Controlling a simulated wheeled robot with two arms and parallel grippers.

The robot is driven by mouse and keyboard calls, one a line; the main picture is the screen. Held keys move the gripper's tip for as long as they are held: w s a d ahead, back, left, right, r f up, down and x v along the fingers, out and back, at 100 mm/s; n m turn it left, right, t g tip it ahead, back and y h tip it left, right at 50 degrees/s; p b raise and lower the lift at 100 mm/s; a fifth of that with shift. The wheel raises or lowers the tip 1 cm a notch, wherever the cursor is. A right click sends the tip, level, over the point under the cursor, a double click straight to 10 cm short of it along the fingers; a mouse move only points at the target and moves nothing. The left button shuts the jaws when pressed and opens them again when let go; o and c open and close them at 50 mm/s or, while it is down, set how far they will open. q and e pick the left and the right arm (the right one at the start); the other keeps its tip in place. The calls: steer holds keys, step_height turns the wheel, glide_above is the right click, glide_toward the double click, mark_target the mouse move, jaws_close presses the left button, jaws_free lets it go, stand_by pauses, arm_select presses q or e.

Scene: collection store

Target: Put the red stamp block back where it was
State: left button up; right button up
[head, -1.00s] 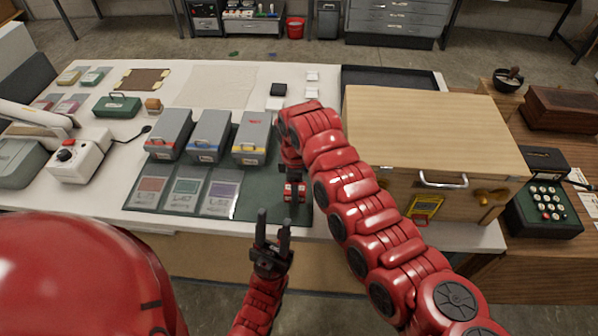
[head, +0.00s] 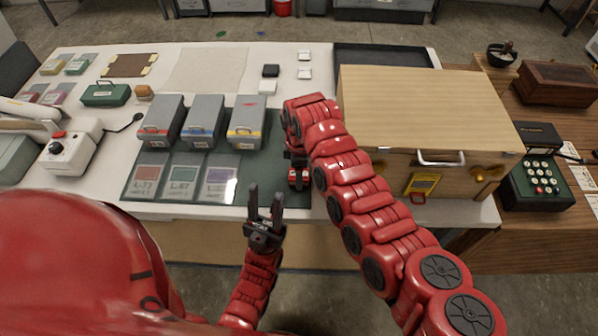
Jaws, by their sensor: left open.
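A small red block (head: 298,178), which looks like the red stamp block, is at the right part of the dark green mat (head: 272,165). My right gripper (head: 296,164) is directly at it, pointing down. The wrist hides most of the fingers, so I cannot tell whether they grip the block or whether it touches the mat. My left gripper (head: 265,203) is open and empty, fingers pointing away from me, in front of the table edge and left of the block.
Three grey boxes (head: 205,120) stand on the mat behind three labelled cards (head: 184,182). A large wooden cabinet (head: 425,110) stands close right of my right arm. A green case (head: 105,94) and white switch box (head: 72,147) are at left.

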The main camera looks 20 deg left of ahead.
steer(key=shift+o, duration=0.9)
steer(key=shift+s+a, duration=0.1)
steer(key=shift+a, duration=0.15)
steer(key=shift+d+r, duration=0.1)
steer(key=shift+r, duration=0.4)
step_height(320, 180, up, 11)
steer(key=b, duration=0.3)
steer(key=shift+r, duration=0.2)
steer(key=shift+s, duration=0.1)
